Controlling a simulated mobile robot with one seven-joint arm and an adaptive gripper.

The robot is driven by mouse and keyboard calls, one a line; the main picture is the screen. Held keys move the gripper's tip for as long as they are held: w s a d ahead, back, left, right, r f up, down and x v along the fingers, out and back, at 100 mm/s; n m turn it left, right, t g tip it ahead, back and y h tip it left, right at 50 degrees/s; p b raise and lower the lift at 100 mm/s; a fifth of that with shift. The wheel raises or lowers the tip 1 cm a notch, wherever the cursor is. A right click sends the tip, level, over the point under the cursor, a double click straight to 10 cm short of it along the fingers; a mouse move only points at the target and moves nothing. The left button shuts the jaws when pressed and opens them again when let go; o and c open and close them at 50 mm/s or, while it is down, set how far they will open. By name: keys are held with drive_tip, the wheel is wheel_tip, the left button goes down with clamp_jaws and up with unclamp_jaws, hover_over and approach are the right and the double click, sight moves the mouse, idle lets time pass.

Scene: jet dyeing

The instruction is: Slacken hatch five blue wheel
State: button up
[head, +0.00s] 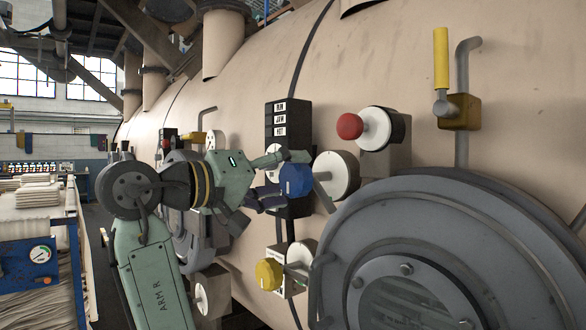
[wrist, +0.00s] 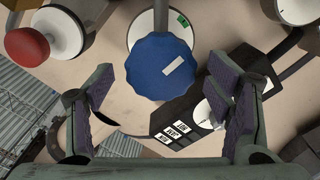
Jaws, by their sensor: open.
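The blue wheel (head: 295,180) is a lobed knob on a grey stem in front of a round white disc (head: 337,175) on the beige vessel. In the wrist view the blue wheel (wrist: 162,67) sits near the upper middle, with a white mark on its face. My gripper (head: 279,181) is open around the wheel's sides in the head view. In the wrist view my gripper (wrist: 163,80) has one dark-padded finger on each side of the wheel, with gaps visible on both sides. How deep the wheel sits between the fingers is hard to tell. No hatch number is readable.
A red knob (head: 350,126) is above right of the wheel, and a yellow knob (head: 269,274) is below. A black label panel (head: 288,128) is close behind my gripper. A large grey round hatch (head: 480,225) bulges at lower right. A yellow-handled valve (head: 441,60) is at upper right.

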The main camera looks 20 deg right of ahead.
drive_tip(key=shift+x, duration=1.15)
drive_tip(key=shift+a, duration=0.1)
drive_tip(key=shift+c, duration=0.5)
drive_tip(key=c, duration=1.1)
drive_tip(key=shift+o, duration=0.2)
